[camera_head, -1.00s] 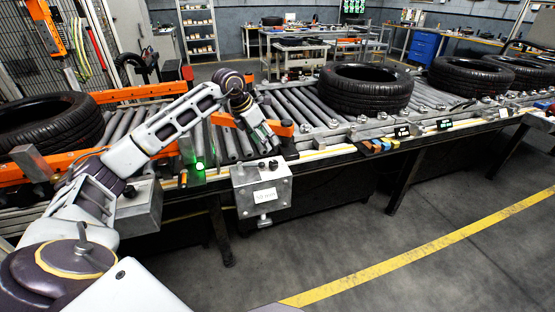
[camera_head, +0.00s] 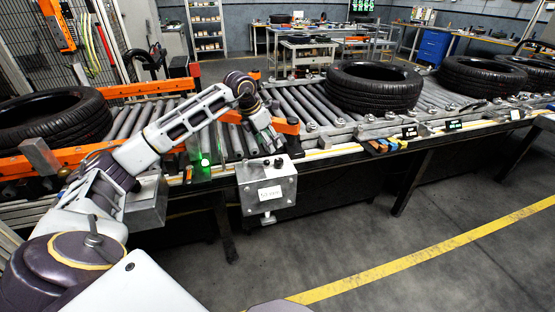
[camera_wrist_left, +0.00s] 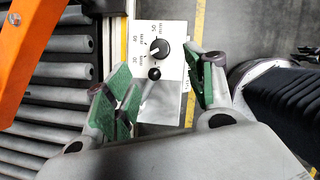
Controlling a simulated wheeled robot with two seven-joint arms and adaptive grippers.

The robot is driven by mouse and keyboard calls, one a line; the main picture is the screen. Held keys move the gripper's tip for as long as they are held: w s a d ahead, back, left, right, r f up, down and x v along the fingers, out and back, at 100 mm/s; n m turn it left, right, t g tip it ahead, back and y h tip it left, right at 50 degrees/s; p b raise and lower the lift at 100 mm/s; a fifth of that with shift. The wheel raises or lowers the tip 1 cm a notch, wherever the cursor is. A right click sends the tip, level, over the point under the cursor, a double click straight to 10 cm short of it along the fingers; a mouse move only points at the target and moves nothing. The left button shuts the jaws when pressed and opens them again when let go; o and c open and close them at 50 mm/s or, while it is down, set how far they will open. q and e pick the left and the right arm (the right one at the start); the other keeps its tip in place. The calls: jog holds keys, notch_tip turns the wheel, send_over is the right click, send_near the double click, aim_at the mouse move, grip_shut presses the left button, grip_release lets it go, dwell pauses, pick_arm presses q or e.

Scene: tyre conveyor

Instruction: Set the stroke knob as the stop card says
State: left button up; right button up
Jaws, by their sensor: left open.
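The grey stop box (camera_head: 284,184) hangs on the conveyor's front edge. A white card (camera_head: 270,193) is on its front; its small print looks like "50 mm" but is not sharp. In the left wrist view, the black stroke knob (camera_wrist_left: 160,49) sits on a white plate (camera_wrist_left: 176,30) marked 30, 40 and 50 mm. Its pale pointer mark seems to face the upper left; I cannot tell its exact setting. A smaller black knob (camera_wrist_left: 154,73) is beside it. My left gripper (camera_head: 274,148) is above the box, its green-padded fingers (camera_wrist_left: 165,75) open and apart, the knobs showing between them.
An orange bar (camera_head: 285,126) lies close behind my left gripper, above the rollers (camera_head: 296,103). A tyre (camera_head: 374,86) lies on the conveyor to the right, another tyre (camera_head: 50,118) at far left. A green lamp (camera_head: 205,162) glows left of the box. The floor in front is clear.

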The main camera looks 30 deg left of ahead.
aim_at(278, 160)
pick_arm(q)
jog(key=x, duration=1)
jog(key=shift+w+f, duration=0.2)
jog(key=shift+f, duration=0.15)
jog(key=c, duration=1)
jog(key=shift+c, duration=0.2)
